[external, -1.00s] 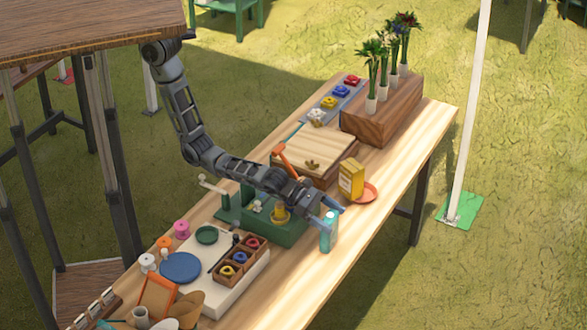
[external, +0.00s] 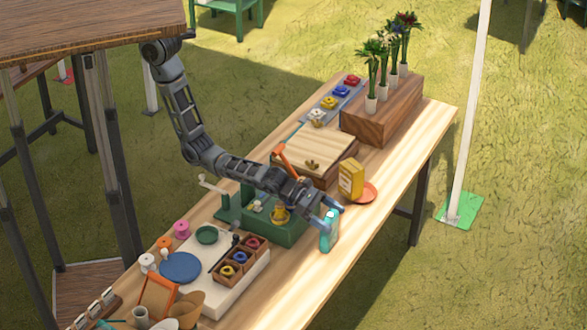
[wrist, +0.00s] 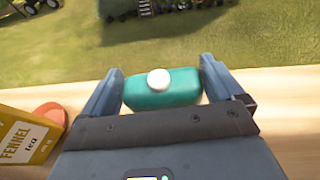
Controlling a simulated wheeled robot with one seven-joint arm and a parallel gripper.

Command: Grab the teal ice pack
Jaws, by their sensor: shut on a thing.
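The teal ice pack (external: 329,238) stands upright near the table's front edge, a small teal block with a white cap. In the wrist view the ice pack (wrist: 160,92) lies between the two blue-grey fingers, its white cap facing the camera. My gripper (external: 333,208) reaches it from above and behind, with its fingers on either side of it. In the wrist view my gripper (wrist: 161,85) is shut on the ice pack. The lower part of the ice pack is hidden in the wrist view.
A green stand (external: 288,233) sits close on the left. A wooden board (external: 315,150) lies behind. The table front at right is bare.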

